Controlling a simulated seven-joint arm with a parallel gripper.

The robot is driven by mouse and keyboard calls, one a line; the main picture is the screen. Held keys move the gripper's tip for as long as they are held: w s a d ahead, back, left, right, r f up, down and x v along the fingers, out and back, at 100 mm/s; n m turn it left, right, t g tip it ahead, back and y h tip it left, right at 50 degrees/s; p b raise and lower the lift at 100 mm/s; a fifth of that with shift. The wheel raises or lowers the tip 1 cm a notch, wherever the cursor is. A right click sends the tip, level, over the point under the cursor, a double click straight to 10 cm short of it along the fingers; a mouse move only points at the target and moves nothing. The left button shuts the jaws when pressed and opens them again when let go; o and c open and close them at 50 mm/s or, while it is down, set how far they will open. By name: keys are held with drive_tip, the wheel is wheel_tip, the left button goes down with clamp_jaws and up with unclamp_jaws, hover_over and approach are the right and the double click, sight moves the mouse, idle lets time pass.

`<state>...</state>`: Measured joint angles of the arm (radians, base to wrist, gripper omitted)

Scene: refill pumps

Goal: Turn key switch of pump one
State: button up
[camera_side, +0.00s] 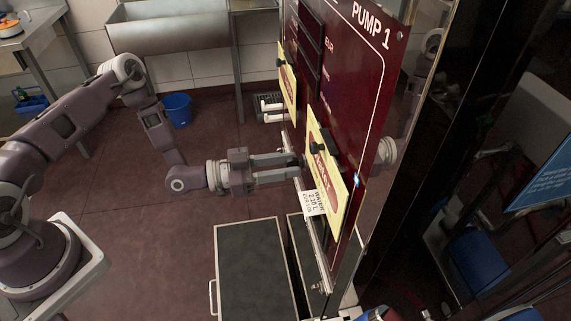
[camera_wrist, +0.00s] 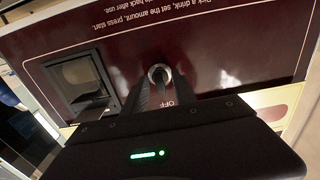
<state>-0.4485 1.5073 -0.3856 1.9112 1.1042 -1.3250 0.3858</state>
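The Pump 1 panel (camera_side: 345,75) is a dark red upright board seen at an angle in the side view. In the wrist view, the key switch (camera_wrist: 158,71) shows as a round silver ring on the red panel, with the word OFF printed by it. My gripper (camera_side: 302,167) reaches level to the panel's face. Its two dark fingers (camera_wrist: 162,85) stand apart, one on each side of the switch. A narrow dark shape shows between them; I cannot tell if they touch it. The side view hides the switch.
Yellow notices (camera_side: 326,172) hang on the panel near my gripper, with a white price tag (camera_side: 314,203) below. A dark square recess (camera_wrist: 80,82) lies left of the switch in the wrist view. A dark-topped cabinet (camera_side: 250,270) stands below my gripper; a blue bucket (camera_side: 177,110) is behind.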

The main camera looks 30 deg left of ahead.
drive_tip(key=v, duration=0.7)
drive_tip(key=shift+a, duration=0.1)
